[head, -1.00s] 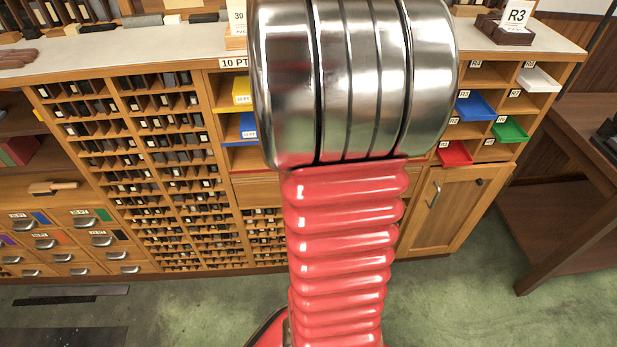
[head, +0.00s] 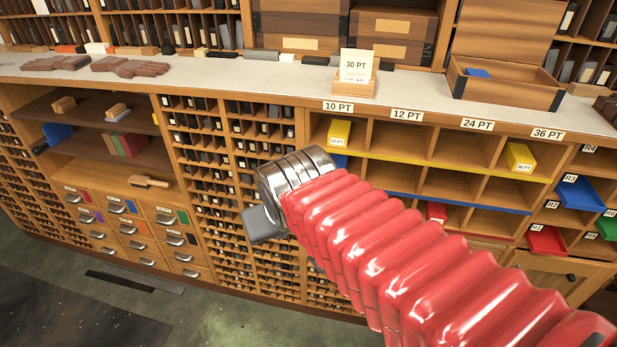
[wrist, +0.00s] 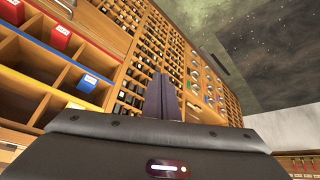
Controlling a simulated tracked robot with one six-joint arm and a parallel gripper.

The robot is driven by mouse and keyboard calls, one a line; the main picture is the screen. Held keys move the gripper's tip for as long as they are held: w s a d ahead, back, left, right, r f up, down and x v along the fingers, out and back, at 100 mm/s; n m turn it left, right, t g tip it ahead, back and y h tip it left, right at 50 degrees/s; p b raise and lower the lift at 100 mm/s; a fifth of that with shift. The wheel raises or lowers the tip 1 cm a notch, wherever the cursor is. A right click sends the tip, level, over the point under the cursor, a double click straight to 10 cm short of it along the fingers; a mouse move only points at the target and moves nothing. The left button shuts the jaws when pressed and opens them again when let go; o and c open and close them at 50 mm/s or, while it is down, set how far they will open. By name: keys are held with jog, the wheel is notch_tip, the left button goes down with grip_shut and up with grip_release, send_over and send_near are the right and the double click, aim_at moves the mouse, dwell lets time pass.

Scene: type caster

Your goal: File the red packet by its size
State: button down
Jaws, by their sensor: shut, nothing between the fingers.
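What looks like the same packet shows in the upper left of the wrist view (wrist: 12,12). My gripper (head: 262,225) is shut and empty, in front of the narrow type slots, left of the compartments and apart from the packet. Its dark fingers (wrist: 162,97) show together in the wrist view.
Column labels read 10 PT (head: 338,106), 12 PT, 24 PT and 36 PT. Yellow packets stand under 10 PT (head: 339,133) and 36 PT (head: 520,157). A blue packet (head: 339,160) sits below the first. Coloured trays (head: 580,193) are at right. Floor in front is open.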

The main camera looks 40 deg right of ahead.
jog(key=s+a+n+y, duration=0.1)
jog(key=s+a+n, duration=0.1)
jog(key=s+a, duration=0.2)
jog(key=a, duration=0.2)
jog(key=shift+s+a+r+y, duration=0.3)
jog(key=shift+a+y, duration=0.05)
jog(key=shift+y, duration=0.05)
